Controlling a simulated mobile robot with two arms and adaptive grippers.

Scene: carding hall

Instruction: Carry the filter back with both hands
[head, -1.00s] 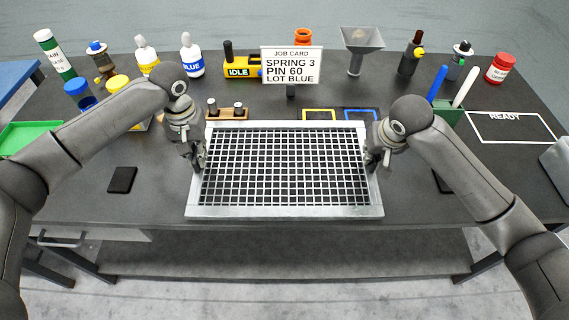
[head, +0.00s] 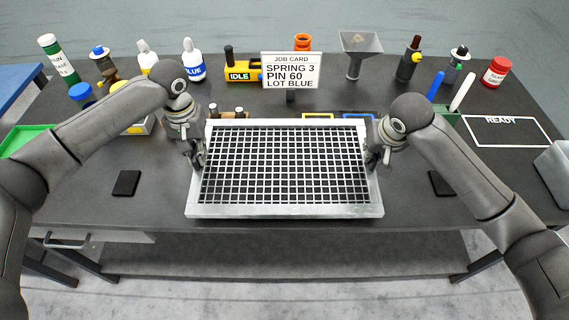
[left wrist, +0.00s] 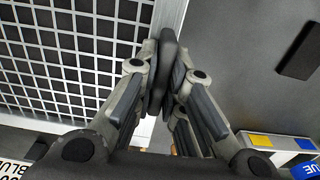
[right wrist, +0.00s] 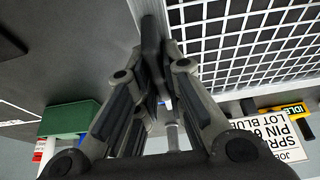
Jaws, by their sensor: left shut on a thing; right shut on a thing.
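The filter (head: 285,210) is a pale metal frame around a white grid, held level between my grippers over the middle of the bench. My left gripper (head: 198,160) is shut on its left side rail. The left wrist view shows this rail (left wrist: 168,22) running between the fingers. My right gripper (head: 372,160) is shut on the right side rail, which also shows in the right wrist view (right wrist: 176,25). The grid covers the bench surface beneath it; the gap below is hard to judge.
Behind the filter stand a job card (head: 291,70), yellow and blue outlines (head: 358,115) partly hidden by the frame, and a small wooden rack (head: 228,114). Bottles and a funnel (head: 357,48) line the back. Dark pads (head: 126,183) lie at either side. An empty READY outline (head: 512,131) is at right.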

